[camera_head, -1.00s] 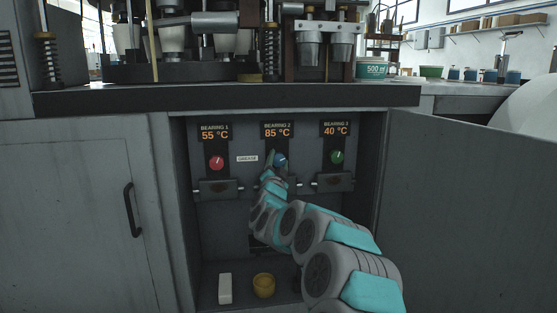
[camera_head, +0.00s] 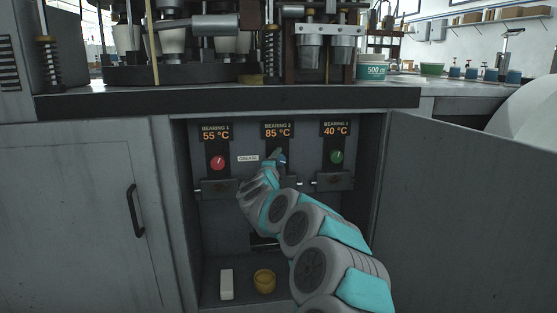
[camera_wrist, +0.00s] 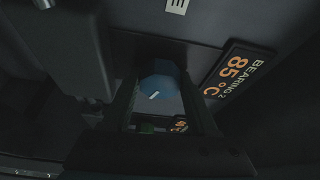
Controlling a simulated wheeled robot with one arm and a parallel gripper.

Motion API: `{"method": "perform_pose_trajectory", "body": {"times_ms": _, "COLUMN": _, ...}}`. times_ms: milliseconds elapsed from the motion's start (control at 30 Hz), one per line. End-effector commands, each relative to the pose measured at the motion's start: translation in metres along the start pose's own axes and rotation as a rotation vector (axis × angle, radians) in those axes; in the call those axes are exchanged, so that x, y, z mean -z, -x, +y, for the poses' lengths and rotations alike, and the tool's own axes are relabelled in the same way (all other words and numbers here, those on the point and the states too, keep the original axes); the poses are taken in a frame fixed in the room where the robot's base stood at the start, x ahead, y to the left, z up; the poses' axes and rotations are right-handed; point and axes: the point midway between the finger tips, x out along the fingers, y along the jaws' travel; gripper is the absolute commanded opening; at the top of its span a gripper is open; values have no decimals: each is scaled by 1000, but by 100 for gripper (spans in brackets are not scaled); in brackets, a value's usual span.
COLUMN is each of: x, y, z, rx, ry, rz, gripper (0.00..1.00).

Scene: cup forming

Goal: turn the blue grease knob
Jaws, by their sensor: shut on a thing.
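The blue grease knob (camera_head: 283,159) sits on the middle panel of the open cabinet, under the sign reading BEARING 2, 85 °C (camera_head: 277,131). My arm hides part of it in the head view. In the wrist view the blue knob (camera_wrist: 161,90) lies between the two fingers of my gripper (camera_wrist: 160,97), with a short white mark on its face. My gripper is shut on the knob. The sign (camera_wrist: 238,76) appears turned at the right in the wrist view.
A red knob (camera_head: 218,163) is to the left and a green knob (camera_head: 337,157) to the right, each on its own panel. Open door (camera_head: 465,205) bounds the right side.

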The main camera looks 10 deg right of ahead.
Motion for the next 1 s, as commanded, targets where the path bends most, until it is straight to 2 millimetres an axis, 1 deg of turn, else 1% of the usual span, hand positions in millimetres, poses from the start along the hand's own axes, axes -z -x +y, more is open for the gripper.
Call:
{"method": "perform_pose_trajectory", "body": {"times_ms": 200, "x": 1, "y": 0, "z": 1, "rx": -13, "ry": -30, "rz": 2, "gripper": 4}}
{"method": "perform_pose_trajectory", "body": {"times_ms": 567, "x": 1, "y": -1, "z": 1, "rx": -15, "ry": -32, "rz": 2, "gripper": 4}}
{"method": "perform_pose_trajectory", "body": {"times_ms": 600, "x": 1, "y": -1, "z": 1, "rx": -15, "ry": -32, "rz": 2, "gripper": 61}}
{"method": "perform_pose_trajectory", "body": {"times_ms": 833, "x": 1, "y": 0, "z": 1, "rx": -14, "ry": -31, "rz": 1, "gripper": 87}}
{"method": "perform_pose_trajectory", "body": {"times_ms": 867, "x": 1, "y": 0, "z": 1, "rx": -14, "ry": -31, "rz": 1, "gripper": 89}}
{"method": "perform_pose_trajectory", "body": {"times_ms": 1000, "x": 1, "y": 0, "z": 0, "rx": -14, "ry": -31, "rz": 1, "gripper": 89}}
